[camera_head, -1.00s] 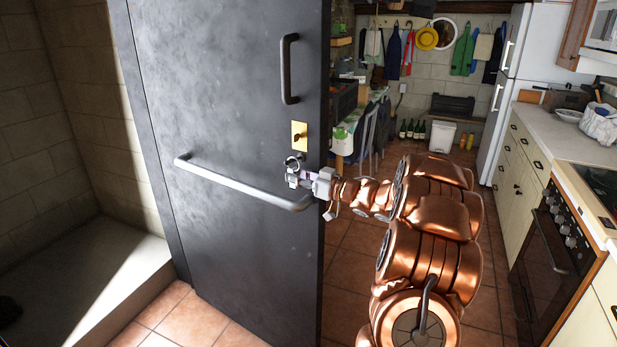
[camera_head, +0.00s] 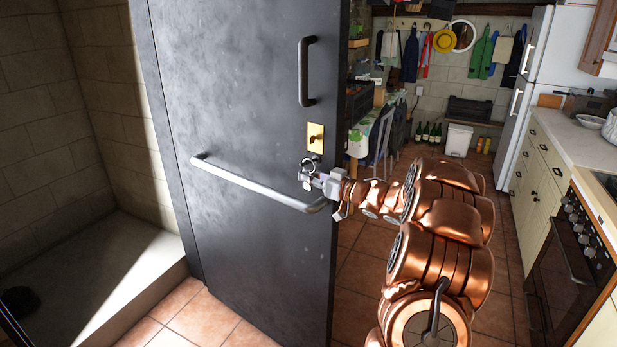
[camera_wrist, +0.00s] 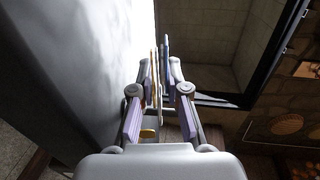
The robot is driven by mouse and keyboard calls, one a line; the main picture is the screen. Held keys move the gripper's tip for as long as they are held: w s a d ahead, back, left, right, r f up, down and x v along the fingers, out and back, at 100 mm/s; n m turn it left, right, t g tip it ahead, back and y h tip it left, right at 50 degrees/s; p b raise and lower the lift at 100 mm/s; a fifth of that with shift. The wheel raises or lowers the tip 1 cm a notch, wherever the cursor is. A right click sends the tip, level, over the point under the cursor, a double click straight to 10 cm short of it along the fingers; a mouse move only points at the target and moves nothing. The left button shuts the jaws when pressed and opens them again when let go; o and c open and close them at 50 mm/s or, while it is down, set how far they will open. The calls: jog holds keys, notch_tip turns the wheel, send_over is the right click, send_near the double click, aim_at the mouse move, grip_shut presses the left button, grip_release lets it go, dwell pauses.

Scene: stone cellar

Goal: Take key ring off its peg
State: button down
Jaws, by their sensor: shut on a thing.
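The key ring (camera_head: 308,162) shows as a small dark loop with pale metal bits at my gripper, in front of the dark door (camera_head: 250,100). My gripper (camera_head: 311,180) is shut on it, just below the brass lock plate (camera_head: 315,137). In the wrist view, thin tan and blue-grey key-like pieces (camera_wrist: 155,75) stand between the purple-padded fingers of my gripper (camera_wrist: 160,85).
A long metal bar (camera_head: 255,183) crosses the door and ends close below my gripper. A dark upright handle (camera_head: 306,70) is above the lock plate. A kitchen counter (camera_head: 580,140) and white fridge (camera_head: 530,85) stand at right. Tiled floor lies between.

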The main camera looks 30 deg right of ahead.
jog(key=c, duration=1.8)
grip_release()
grip_shut()
jog(key=shift+r, duration=0.15)
jog(key=shift+a+r+p, duration=0.2)
jog(key=shift+r+p, duration=0.25)
jog(key=shift+p, duration=0.05)
jog(key=shift+s+a, duration=0.1)
